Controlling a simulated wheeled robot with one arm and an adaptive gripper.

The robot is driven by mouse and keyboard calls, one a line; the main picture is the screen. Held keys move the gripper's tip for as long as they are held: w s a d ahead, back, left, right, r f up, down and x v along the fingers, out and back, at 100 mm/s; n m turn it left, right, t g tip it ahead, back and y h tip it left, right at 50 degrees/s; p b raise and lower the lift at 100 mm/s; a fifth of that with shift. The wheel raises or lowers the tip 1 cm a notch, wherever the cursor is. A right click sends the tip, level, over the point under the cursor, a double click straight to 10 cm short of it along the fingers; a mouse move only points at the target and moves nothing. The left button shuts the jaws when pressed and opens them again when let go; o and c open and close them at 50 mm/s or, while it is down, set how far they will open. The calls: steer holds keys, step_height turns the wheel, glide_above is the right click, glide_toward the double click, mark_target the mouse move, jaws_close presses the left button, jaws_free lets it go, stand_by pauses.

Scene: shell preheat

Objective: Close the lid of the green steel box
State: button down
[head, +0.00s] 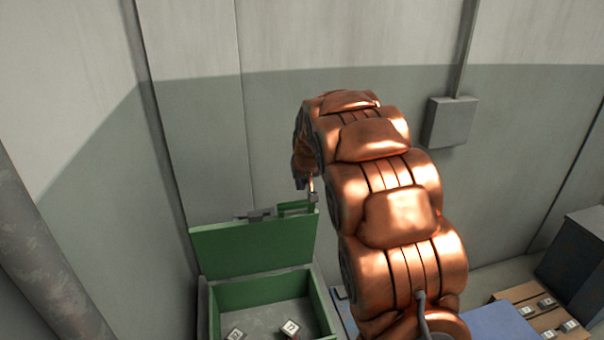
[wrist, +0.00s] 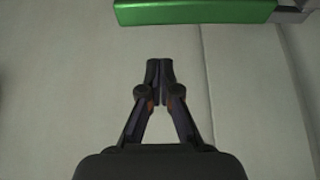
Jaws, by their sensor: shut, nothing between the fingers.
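The green steel box (head: 265,291) stands at the lower left in the head view. Its green lid (head: 250,247) is raised, standing nearly upright at the back of the box. A green handle (head: 296,207) and a dark grey latch piece (head: 257,215) show along the lid's top edge. My gripper (head: 313,196) is at the lid's top right corner, partly hidden by my arm; contact cannot be told. In the wrist view my gripper (wrist: 159,70) is shut and empty, with a gap to a green bar (wrist: 195,11) at the top.
Small numbered cubes (head: 291,328) lie inside the box. A blue surface (head: 497,322) and a wooden tray (head: 530,295) with several cubes are at the lower right. A grey wall box (head: 450,121) and a thick pipe (head: 45,262) flank the scene. Wall stands close behind the lid.

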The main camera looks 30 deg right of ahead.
mark_target(304, 212)
steer(key=shift+s+a+f+p, duration=0.2)
steer(key=shift+s+p, duration=0.15)
steer(key=shift+s, duration=0.6)
steer(key=shift+s+a+f+p, duration=0.1)
steer(key=shift+s+a+p, duration=0.2)
steer(key=shift+s, duration=0.65)
